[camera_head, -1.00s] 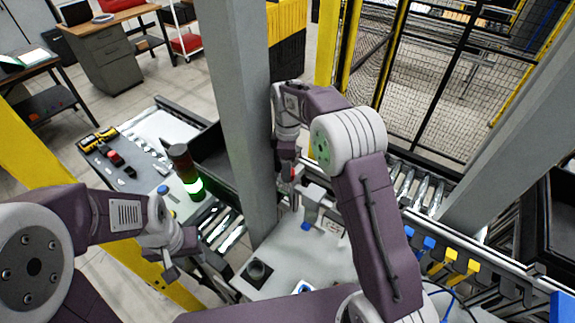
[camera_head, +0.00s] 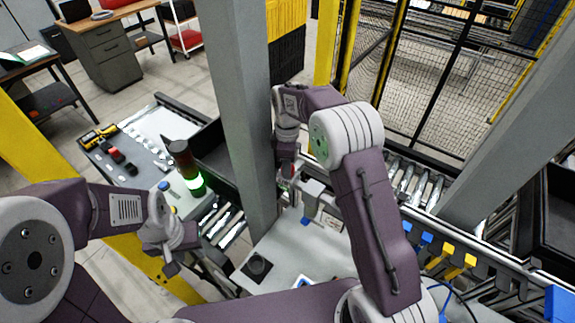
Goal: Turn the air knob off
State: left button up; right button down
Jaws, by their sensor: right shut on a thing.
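My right gripper (camera_head: 288,190) reaches down beside the grey post, over the white-topped bench (camera_head: 285,258). It is shut on a small red part (camera_head: 292,171) that looks like the air knob; the fingers and wrist hide most of it. How the knob is turned cannot be told. My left gripper (camera_head: 183,268) hangs empty at the left of the bench, with its fingers apart, far from the knob.
A grey post (camera_head: 237,110) stands close to my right gripper. A stack light (camera_head: 186,168), glowing green, stands to the left. A grey box with blue clips (camera_head: 323,212) is right of the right gripper. A rail with blue and yellow blocks (camera_head: 455,262) runs along the right.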

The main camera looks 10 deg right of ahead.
jog(key=shift+m, duration=0.3)
jog(key=m, duration=0.5)
jog(key=shift+f+p, duration=0.1)
jog(key=shift+p, duration=0.3)
jog(key=m, duration=0.5)
jog(key=shift+s+m, duration=0.1)
jog(key=shift+m, duration=0.3)
jog(key=shift+f+m, duration=0.1)
jog(key=shift+m, duration=0.2)
jog(key=c, duration=0.9)
grip_release()
